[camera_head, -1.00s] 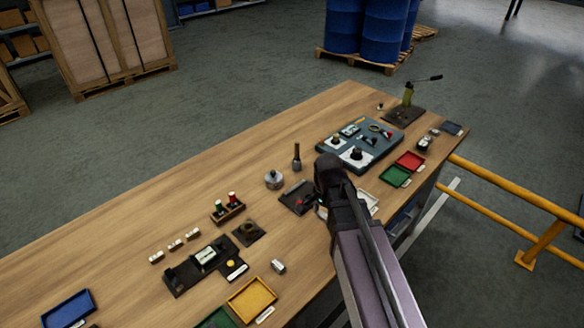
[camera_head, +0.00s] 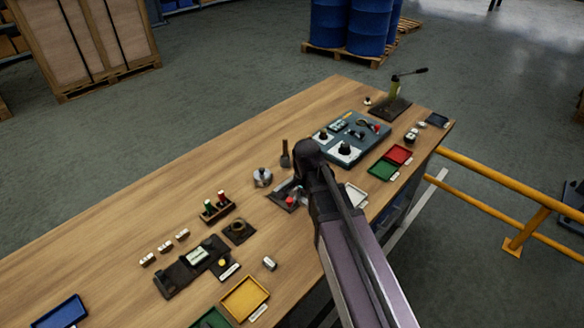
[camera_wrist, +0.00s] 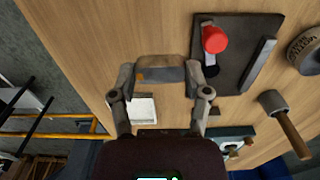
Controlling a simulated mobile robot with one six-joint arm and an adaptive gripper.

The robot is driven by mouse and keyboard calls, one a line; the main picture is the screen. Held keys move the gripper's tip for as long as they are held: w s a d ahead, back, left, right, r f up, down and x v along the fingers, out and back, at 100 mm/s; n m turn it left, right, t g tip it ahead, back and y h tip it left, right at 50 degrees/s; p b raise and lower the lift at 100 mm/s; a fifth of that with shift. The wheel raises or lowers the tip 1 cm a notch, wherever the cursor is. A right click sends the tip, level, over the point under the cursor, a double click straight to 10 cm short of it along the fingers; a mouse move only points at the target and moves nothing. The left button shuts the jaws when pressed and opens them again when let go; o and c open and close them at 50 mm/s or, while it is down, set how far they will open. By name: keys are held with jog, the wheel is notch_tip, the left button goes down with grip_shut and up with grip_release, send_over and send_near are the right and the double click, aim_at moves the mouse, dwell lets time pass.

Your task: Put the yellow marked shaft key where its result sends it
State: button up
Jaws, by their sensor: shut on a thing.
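My gripper (camera_wrist: 160,88) shows in the wrist view with its two fingers closed on the ends of a short grey metal block, the shaft key (camera_wrist: 168,69). The key has a small orange-yellow mark near its left end. It is held above the wooden table, beside a dark plate with a red knob (camera_wrist: 214,38). In the head view my arm's dark end hides most of the gripper and the key. The dark plate's red knob (camera_head: 290,201) shows just left of the arm.
A white tray (camera_head: 353,196) lies right of my arm. Green (camera_head: 381,171) and red (camera_head: 398,154) trays are beyond it. A yellow tray (camera_head: 245,298) and a blue tray (camera_head: 62,312) are nearer. A round metal part (camera_head: 262,177) and dark upright tool (camera_head: 285,153) stand close by.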

jog(key=w+a+r+p, duration=0.2)
jog(key=w+a, duration=0.2)
jog(key=w, duration=0.7)
jog(key=shift+w+r, duration=0.15)
jog(key=shift+w, duration=0.1)
notch_tip(320, 180, down, 7)
jog(key=b, duration=0.7)
jog(key=shift+f, duration=0.2)
dwell(0.8)
jog(key=o, duration=1.3)
jog(key=shift+r+p, duration=3.3)
jog(key=shift+r, duration=0.2)
